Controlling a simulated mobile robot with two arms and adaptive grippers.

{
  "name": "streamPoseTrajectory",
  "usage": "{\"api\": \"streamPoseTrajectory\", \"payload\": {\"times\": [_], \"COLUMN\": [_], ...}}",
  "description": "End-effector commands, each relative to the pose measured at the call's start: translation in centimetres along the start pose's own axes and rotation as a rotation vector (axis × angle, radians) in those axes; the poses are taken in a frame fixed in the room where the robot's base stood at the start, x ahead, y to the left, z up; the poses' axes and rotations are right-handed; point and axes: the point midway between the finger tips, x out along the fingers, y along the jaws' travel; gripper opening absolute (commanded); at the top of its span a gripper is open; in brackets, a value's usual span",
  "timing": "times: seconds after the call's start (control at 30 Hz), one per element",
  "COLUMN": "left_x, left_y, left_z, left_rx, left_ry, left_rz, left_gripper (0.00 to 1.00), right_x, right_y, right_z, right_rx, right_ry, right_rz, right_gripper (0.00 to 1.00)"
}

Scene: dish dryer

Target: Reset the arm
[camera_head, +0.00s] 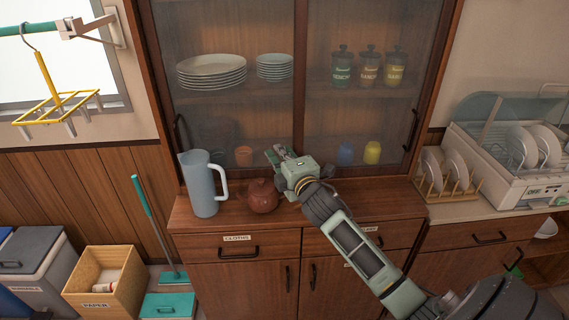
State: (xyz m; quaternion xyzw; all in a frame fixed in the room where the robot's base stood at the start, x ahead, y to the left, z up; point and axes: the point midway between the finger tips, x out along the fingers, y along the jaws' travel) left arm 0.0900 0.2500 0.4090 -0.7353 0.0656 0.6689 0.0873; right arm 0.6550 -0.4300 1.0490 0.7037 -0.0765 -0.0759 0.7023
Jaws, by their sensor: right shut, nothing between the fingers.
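My right gripper (278,155) is shut and empty. It hangs over the wooden counter (240,217), in front of the glass doors of the cabinet (225,110). My right arm (350,240) comes in from the lower right and reaches up to the middle of the view. A reddish-brown teapot (263,197) stands on the counter just below and left of the gripper, apart from it as far as I can tell. My left gripper is not in view.
A pale blue pitcher (201,185) stands left of the teapot. A dish dryer (520,150) with plates and a wooden plate rack (447,187) stand at the right. Bins, a wooden box (104,286) and a green dustpan (168,306) are on the floor at the left.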

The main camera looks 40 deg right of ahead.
Motion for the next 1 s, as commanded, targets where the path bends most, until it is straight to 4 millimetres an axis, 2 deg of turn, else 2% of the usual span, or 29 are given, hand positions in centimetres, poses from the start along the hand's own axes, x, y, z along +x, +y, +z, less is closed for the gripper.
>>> {"api": "streamPoseTrajectory", "payload": {"times": [0.03, 0.2, 0.33, 0.53, 0.63, 0.73, 0.83, 0.97, 1.0], "left_x": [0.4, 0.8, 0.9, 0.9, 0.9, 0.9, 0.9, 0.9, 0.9], "left_y": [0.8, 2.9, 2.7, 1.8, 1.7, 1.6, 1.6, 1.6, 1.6], "left_z": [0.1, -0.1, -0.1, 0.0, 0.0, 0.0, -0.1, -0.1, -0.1], "left_rx": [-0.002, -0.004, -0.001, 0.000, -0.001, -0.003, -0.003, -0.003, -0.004], "left_ry": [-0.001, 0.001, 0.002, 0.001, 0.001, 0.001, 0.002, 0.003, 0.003], "left_rz": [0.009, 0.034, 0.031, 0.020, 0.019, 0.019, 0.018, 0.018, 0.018], "left_gripper": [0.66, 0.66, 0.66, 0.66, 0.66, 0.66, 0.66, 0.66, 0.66], "right_x": [-1.0, -3.5, -4.4, -4.7, -5.0, -6.5, -9.8, -16.6, -18.9], "right_y": [-0.2, -0.2, -0.1, 0.1, -0.5, -3.1, -7.7, -14.2, -15.8], "right_z": [-0.1, -0.1, -0.1, -0.1, -0.3, -1.2, -2.9, -5.7, -6.6], "right_rx": [-0.001, 0.001, 0.001, 0.001, 0.019, 0.105, 0.269, 0.527, 0.601], "right_ry": [0.002, 0.003, 0.002, 0.002, 0.000, -0.016, -0.060, -0.166, -0.206], "right_rz": [0.001, 0.001, 0.001, 0.001, -0.014, -0.091, -0.238, -0.484, -0.558], "right_gripper": [0.00, 0.00, 0.00, 0.00, 0.00, 0.00, 0.00, 0.00, 0.00]}}
